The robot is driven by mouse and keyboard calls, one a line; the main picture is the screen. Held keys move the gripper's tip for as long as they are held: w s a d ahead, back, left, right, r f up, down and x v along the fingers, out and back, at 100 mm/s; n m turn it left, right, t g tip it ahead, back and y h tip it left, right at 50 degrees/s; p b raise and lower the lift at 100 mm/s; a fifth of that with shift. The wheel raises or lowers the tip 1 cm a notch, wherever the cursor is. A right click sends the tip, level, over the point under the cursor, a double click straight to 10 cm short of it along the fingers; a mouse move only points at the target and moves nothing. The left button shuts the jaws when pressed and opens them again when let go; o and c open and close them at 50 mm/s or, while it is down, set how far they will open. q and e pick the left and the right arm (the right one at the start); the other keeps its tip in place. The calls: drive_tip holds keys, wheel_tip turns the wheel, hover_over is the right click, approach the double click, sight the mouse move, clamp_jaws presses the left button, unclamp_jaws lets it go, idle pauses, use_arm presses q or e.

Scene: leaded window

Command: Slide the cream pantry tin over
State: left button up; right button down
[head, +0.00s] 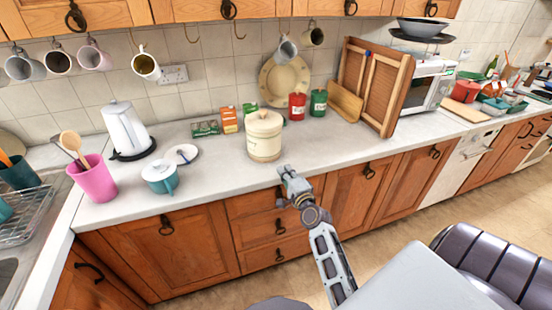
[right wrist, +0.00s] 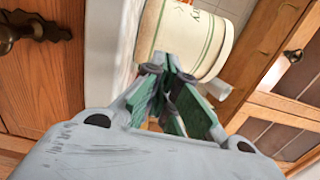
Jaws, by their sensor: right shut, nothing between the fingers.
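The cream pantry tin (head: 264,136) stands upright on the worktop (head: 220,160), with its lid on and a knob on top. In the right wrist view the tin (right wrist: 196,38), with green bands and part of some lettering, shows just beyond my fingers. My right gripper (head: 288,174) is shut and empty at the front edge of the worktop, in front of the tin and a little to its right. In the right wrist view my right gripper (right wrist: 172,66) overlaps the tin's outline; I cannot tell whether it touches. My left gripper is not in view.
Small boxes (head: 229,120) stand behind the tin to the left. A red canister (head: 297,106) and a green canister (head: 318,103) stand behind it to the right.

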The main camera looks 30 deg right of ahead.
sight(273, 153)
drive_tip(key=shift+w+d, duration=0.2)
drive_tip(key=shift+w, duration=0.75)
drive_tip(key=shift+w+d, duration=0.2)
drive_tip(key=shift+w, duration=0.7)
drive_tip(key=shift+w+d+b, duration=0.15)
drive_tip(key=shift+w+b, duration=0.15)
drive_tip(key=shift+w, duration=0.6)
drive_tip(key=shift+w+d+b, duration=0.15)
drive_tip(key=shift+w+b, duration=0.1)
drive_tip(key=shift+w, duration=0.65)
drive_tip(key=shift+w+d, duration=0.15)
drive_tip(key=shift+w, duration=0.5)
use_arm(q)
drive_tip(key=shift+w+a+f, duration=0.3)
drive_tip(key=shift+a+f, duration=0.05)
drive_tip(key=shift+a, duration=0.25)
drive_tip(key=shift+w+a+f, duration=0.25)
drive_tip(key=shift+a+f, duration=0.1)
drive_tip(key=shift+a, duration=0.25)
use_arm(e)
drive_tip(key=shift+w, duration=0.15)
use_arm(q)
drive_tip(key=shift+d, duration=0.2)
